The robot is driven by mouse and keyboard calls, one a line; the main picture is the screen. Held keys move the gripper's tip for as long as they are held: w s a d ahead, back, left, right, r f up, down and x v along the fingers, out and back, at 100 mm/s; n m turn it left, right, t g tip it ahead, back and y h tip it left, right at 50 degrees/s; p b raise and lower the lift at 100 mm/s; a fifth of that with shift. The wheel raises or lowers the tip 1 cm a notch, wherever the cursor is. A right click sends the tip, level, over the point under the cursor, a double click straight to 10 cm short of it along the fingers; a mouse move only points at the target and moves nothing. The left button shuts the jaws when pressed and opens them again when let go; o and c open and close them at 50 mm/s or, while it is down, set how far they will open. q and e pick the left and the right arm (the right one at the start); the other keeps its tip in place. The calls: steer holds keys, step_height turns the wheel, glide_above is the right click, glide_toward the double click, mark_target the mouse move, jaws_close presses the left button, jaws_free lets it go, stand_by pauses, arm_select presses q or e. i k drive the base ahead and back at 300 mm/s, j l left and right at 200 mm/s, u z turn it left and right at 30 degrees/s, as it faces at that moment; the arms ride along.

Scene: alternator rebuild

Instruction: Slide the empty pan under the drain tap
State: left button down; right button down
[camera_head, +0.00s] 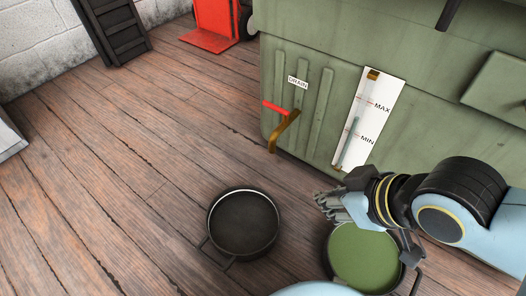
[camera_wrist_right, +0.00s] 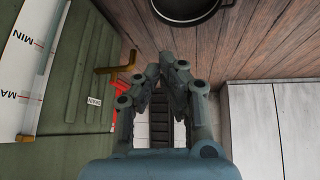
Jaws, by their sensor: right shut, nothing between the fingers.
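The empty dark pan (camera_head: 243,225) sits on the wooden floor, left of my right gripper, and is cut off at the top of the right wrist view (camera_wrist_right: 186,12). The brass drain tap (camera_head: 285,132) with a red lever sticks out of the green tank, up and right of the pan. The tap also shows in the wrist view (camera_wrist_right: 116,71). A second pan (camera_head: 328,262) holding green liquid is partly hidden by my right arm. My right gripper (camera_head: 324,203) is shut and empty, above the floor between the pans; its fingertips meet in the wrist view (camera_wrist_right: 172,60). My left gripper is out of view.
The green tank (camera_head: 330,90) has a level gauge (camera_head: 368,118) marked MAX and MIN. A red hand truck (camera_head: 214,25) and a dark slatted object (camera_head: 115,30) stand at the back. The floor around the empty pan's left is clear.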

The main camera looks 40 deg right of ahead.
mark_target(242, 222)
steer(key=k+z, duration=0.3)
steer(key=k+l+z, duration=0.25)
steer(key=i+j+z, duration=0.1)
steer(key=z, duration=0.35)
steer(key=j+z, duration=0.25)
steer(key=z, duration=0.25)
steer(key=i+j+z, duration=0.1)
steer(key=z, duration=0.35)
steer(key=j+z, duration=0.3)
steer(key=z, duration=0.2)
steer(key=j, duration=2.7)
steer(key=k, duration=0.05)
